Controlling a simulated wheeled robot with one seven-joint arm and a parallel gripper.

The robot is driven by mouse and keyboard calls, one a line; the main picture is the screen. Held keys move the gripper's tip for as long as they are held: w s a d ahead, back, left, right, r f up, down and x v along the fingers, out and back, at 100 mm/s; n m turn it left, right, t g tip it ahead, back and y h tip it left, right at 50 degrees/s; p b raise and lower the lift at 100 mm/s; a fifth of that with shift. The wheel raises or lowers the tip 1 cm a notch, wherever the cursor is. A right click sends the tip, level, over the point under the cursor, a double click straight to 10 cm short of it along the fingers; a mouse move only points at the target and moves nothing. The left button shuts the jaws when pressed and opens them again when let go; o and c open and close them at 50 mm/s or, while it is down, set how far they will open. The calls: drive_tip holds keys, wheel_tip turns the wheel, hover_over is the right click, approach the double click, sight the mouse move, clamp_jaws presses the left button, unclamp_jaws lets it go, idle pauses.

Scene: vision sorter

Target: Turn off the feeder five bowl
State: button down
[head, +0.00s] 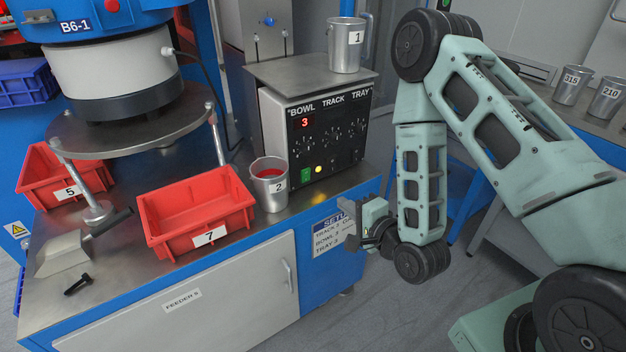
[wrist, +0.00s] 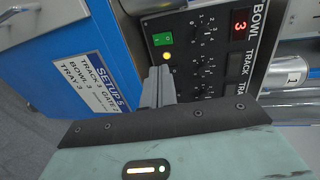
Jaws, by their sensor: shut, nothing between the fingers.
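The control box (head: 318,125) on the feeder 5 cabinet (head: 190,300) has a black panel headed BOWL, TRACK and TRAY. The red display (head: 305,122) under BOWL reads 3; it also shows in the wrist view (wrist: 240,25). Dark dials (head: 308,147) sit below the headings. A green switch (head: 305,172) and a lit yellow lamp (head: 318,170) are low on the panel. In the wrist view the green switch (wrist: 162,39) lies just beyond my fingertips. My gripper (head: 348,220) is shut and empty, in front of the box and apart from it.
A metal cup marked 2 (head: 268,188) stands left of the box, and cup 1 (head: 346,48) on top. Red bins 7 (head: 170,232) and 5 (head: 50,190), a scoop (head: 70,255) and the feeder's round plate (head: 140,140) are left. A setup sign (head: 330,235) is on the cabinet.

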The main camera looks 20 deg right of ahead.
drive_tip(key=shift+w, duration=0.1)
drive_tip(key=b, duration=1.4)
approach(306, 174)
drive_tip(key=x, duration=0.6)
drive_tip(key=shift+w+a, duration=0.1)
drive_tip(key=shift+w, duration=0.1)
drive_tip(key=shift+f, duration=0.1)
